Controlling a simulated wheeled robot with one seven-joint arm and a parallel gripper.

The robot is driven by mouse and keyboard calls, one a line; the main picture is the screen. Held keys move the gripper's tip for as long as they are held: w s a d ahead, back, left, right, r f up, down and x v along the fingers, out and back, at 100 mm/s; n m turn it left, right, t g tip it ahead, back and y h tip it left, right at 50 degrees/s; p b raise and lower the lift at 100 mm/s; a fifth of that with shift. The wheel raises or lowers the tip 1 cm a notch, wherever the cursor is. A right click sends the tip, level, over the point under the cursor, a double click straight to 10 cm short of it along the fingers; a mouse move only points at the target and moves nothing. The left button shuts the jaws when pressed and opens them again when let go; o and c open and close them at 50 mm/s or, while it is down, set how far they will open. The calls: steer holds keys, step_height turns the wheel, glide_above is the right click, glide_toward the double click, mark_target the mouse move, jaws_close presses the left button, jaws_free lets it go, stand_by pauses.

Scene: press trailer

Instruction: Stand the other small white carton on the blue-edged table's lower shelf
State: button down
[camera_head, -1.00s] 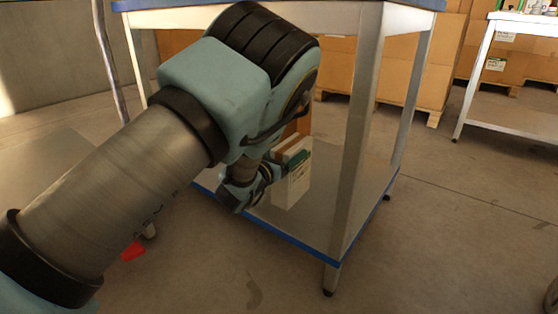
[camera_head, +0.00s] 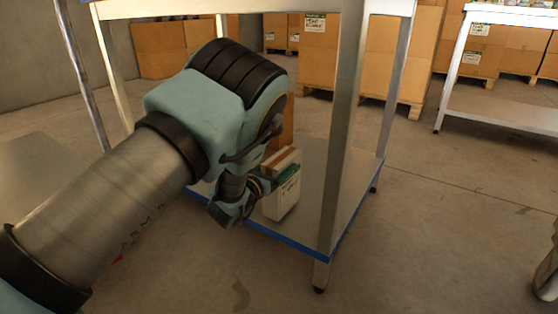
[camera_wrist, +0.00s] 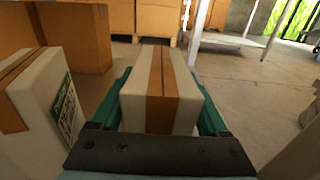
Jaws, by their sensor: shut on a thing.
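My gripper (camera_head: 262,184) is shut on a small white carton (camera_head: 284,201) with a brown tape stripe, seen between the green fingers in the wrist view (camera_wrist: 186,88). The carton is upright, over the front part of the blue-edged table's lower shelf (camera_head: 316,205). I cannot tell whether its base touches the shelf. The other small white carton (camera_wrist: 40,100), with a brown stripe and a green-and-white label, stands just left of the held one in the wrist view. In the head view it is mostly hidden behind the held carton and my gripper.
A brown box (camera_wrist: 75,38) stands beyond the left carton. A table leg (camera_head: 343,130) rises at the shelf's near corner. The shelf right of the held carton looks clear. Large boxes on pallets (camera_head: 400,60) and another table (camera_head: 500,112) stand farther back.

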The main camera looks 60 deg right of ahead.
steer(key=shift+d+f, duration=0.1)
steer(key=shift+f, duration=0.35)
